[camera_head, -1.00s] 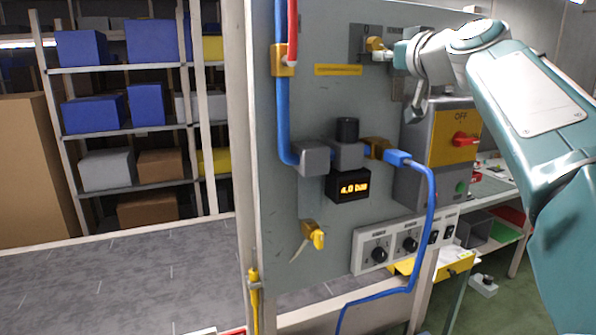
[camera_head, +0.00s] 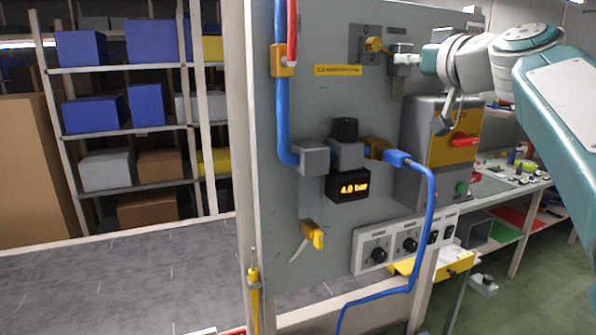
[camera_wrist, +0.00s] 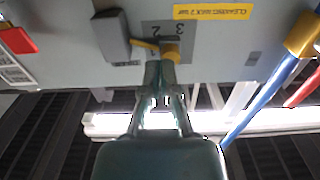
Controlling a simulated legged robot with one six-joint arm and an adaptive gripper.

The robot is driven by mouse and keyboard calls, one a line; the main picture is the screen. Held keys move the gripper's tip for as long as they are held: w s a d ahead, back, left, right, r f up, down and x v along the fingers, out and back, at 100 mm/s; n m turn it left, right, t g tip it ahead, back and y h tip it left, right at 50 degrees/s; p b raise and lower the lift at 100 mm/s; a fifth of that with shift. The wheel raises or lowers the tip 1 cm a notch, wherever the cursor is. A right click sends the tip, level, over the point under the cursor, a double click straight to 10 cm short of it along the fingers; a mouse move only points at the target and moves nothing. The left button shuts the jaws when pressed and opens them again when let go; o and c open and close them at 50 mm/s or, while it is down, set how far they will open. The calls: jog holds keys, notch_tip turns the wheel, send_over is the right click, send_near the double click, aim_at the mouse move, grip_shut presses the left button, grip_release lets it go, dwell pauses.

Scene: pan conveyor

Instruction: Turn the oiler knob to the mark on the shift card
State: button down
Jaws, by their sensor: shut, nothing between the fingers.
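A yellow knob (camera_head: 376,45) sits on a grey number plate (camera_head: 366,30) high on the panel. It also shows in the wrist view (camera_wrist: 171,51), upside down, with a 2 and a 3 legible on the plate (camera_wrist: 185,30). My gripper (camera_wrist: 162,66) has its fingertips together right by the knob, covering part of the plate; I cannot tell whether they touch it. In the head view my gripper (camera_head: 400,59) comes in from the right, beside the knob. A white sheet (camera_head: 455,257) lies on a yellow holder low on the panel; no mark on it is legible.
A grey block (camera_wrist: 113,35) stands close beside the knob. Below are a regulator with a 4.0 bar display (camera_head: 348,186), a blue hose (camera_head: 428,220), a grey switch box with a red handle (camera_head: 464,140), and a strip of black knobs (camera_head: 378,254). Free air lies left of the panel.

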aim_at(374, 45)
jog(key=shift+s+d, duration=0.1)
jog(key=shift+s, duration=0.15)
jog(key=shift+w+a, duration=1.05)
jog(key=shift+w, duration=0.2)
jog(key=shift+w+a, duration=1)
jog(key=shift+w, duration=0.25)
jog(key=shift+d+r, duration=0.1)
jog(key=shift+r, duration=0.25)
jog(key=shift+w+d, duration=0.15)
jog(key=shift+d, duration=0.25)
jog(key=shift+f, duration=0.1)
